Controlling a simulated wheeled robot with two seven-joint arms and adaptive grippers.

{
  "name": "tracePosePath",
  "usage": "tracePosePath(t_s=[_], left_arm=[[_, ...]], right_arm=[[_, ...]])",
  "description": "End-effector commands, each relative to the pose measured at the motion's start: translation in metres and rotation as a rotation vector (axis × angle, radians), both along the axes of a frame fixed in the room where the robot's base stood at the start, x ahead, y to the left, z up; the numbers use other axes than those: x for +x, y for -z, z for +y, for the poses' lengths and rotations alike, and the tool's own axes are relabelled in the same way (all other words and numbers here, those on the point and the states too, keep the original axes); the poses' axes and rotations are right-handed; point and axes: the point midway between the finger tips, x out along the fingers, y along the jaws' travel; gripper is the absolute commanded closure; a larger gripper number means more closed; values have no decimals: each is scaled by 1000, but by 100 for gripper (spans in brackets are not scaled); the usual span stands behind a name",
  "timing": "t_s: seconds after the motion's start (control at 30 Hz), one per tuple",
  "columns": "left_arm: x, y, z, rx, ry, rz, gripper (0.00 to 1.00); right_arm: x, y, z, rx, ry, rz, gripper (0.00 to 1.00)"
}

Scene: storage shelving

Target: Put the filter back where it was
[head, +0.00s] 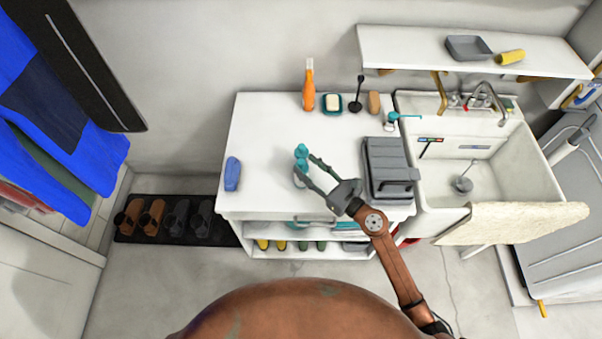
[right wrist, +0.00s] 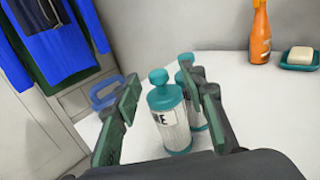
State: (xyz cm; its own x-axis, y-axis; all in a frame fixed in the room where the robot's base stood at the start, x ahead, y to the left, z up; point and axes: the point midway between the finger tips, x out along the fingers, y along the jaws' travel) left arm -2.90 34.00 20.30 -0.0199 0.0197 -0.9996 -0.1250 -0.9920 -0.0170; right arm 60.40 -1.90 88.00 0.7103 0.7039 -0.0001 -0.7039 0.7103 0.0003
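A ribbed pale canister with a teal lid and knob (right wrist: 172,125) stands upright on the white counter, with a label of which "NE" reads. A second like canister (right wrist: 190,110) stands close behind it, partly hidden by it and by a finger. Their teal tops show in the head view (head: 301,152). Nothing seen is marked as the filter; these canisters may be it, but I cannot tell. My right gripper (head: 306,169) is open, its fingers spread on either side of the front canister; in the right wrist view (right wrist: 166,95) I see no clear contact. My left gripper is not in view.
A blue object with a handle (head: 232,174) lies at the counter's left. A grey box (head: 388,168) stands right of the gripper. The counter's middle left is free.

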Motion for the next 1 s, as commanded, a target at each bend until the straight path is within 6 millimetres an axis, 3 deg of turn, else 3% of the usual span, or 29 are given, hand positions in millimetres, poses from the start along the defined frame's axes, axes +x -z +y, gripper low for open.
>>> tracePosePath(t_s=[0.2,0.47,1.0], left_arm=[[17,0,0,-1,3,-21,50],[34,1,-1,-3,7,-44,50],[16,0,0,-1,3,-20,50]], right_arm=[[18,-1,21,1,-1,0,61],[20,-1,24,0,-4,0,61],[20,-1,24,1,-4,1,98]])
